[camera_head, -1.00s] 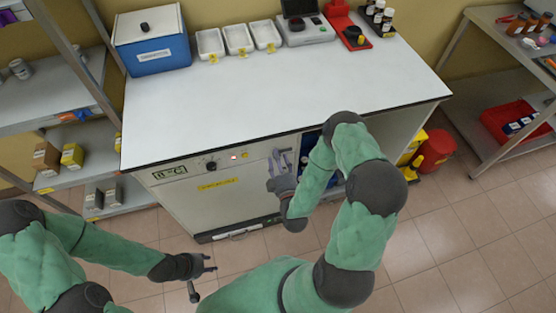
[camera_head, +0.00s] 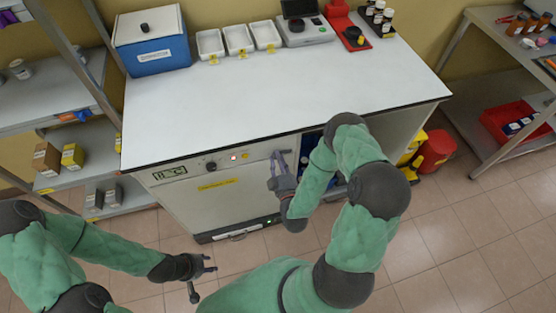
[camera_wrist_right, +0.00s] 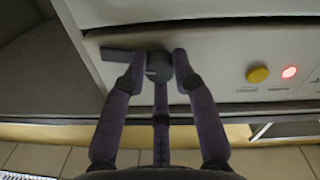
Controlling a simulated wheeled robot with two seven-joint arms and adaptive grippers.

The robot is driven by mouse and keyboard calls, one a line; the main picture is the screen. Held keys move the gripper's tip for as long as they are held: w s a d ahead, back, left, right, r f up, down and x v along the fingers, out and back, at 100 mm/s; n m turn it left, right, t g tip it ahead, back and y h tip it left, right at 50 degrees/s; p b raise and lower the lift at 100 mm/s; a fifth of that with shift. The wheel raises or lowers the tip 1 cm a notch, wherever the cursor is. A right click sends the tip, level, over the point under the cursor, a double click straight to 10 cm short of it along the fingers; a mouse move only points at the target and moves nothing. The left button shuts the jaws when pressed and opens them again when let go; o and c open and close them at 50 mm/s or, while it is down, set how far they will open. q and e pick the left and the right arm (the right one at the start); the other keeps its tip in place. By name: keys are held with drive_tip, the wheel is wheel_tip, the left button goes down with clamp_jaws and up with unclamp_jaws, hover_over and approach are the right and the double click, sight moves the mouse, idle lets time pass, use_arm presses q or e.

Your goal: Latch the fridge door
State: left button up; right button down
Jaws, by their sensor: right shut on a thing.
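The fridge door (camera_head: 220,202) is a pale front panel under the white counter and looks closed flush. Its dark latch lever with a round hub shows in the right wrist view (camera_wrist_right: 158,66), the arm of the lever lying roughly level toward the left. My right gripper (camera_head: 279,158) is at the door's upper right corner. In the right wrist view its fingers (camera_wrist_right: 155,62) are shut on the latch, one on each side of the hub. My left gripper (camera_head: 212,263) is open and empty, low in front of the door.
A yellow button (camera_wrist_right: 257,74) and a small light (camera_wrist_right: 289,72) sit beside the latch. An open compartment (camera_head: 390,135) is right of the door. Shelves (camera_head: 75,135) stand at left; the counter's middle is clear.

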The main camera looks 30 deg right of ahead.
drive_tip(key=shift+m+g+y, duration=0.3)
drive_tip(key=shift+m+y, duration=0.1)
drive_tip(key=shift+m, duration=7.1)
drive_tip(key=c, duration=1)
unclamp_jaws()
drive_tip(key=v, duration=1.2)
